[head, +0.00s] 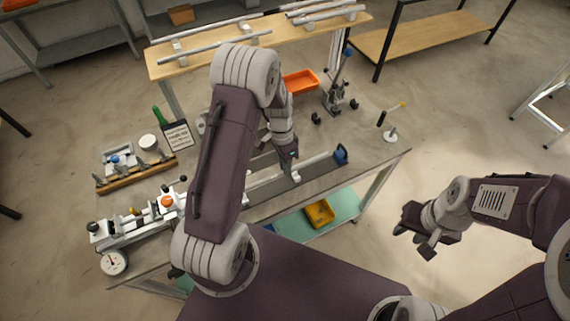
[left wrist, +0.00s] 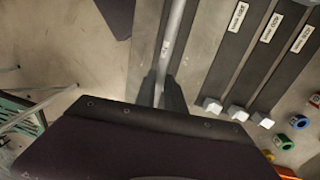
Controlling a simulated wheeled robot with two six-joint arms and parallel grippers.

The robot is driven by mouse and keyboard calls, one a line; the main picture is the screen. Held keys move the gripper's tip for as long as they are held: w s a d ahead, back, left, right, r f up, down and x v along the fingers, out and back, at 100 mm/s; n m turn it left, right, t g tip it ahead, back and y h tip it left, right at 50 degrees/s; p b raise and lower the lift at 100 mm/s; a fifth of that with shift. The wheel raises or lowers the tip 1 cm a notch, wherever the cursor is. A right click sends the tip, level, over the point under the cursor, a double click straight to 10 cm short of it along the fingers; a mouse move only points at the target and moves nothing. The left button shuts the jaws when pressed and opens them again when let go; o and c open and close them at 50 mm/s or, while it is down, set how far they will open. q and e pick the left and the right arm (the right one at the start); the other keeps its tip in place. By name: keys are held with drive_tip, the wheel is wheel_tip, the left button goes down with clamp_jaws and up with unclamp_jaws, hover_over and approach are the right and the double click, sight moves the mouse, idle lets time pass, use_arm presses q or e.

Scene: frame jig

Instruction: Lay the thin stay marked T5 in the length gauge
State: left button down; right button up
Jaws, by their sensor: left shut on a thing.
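My left gripper (head: 289,160) is over the long bench, shut on a thin grey stay. In the left wrist view the stay (left wrist: 172,38) runs up and away from between the fingertips (left wrist: 160,92); a small mark on it is too small to read. In the head view a pale rod (head: 318,161) runs along a dark rail at the bench's front, ending near a blue block (head: 341,154). I cannot tell whether the stay rests on anything, or which fixture is the length gauge. My right gripper (head: 415,239) is open and empty, off the bench to the right.
Dark labelled strips (left wrist: 236,52) with pale end blocks lie beside the stay. A silver fixture (head: 150,218) and a dial (head: 114,262) are at the bench's left. An orange bin (head: 300,82) and a clamp stand (head: 340,92) are behind.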

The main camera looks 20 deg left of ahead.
use_arm(q)
drive_tip(key=shift+f+b, duration=1.85)
drive_tip(key=shift+f, duration=0.8)
drive_tip(key=c, duration=1.3)
unclamp_jaws()
drive_tip(key=shift+c, duration=0.2)
drive_tip(key=shift+r, duration=0.15)
wheel_tip(320, 180, up, 9)
drive_tip(key=a+b, duration=0.1)
drive_tip(key=shift+w, duration=0.45)
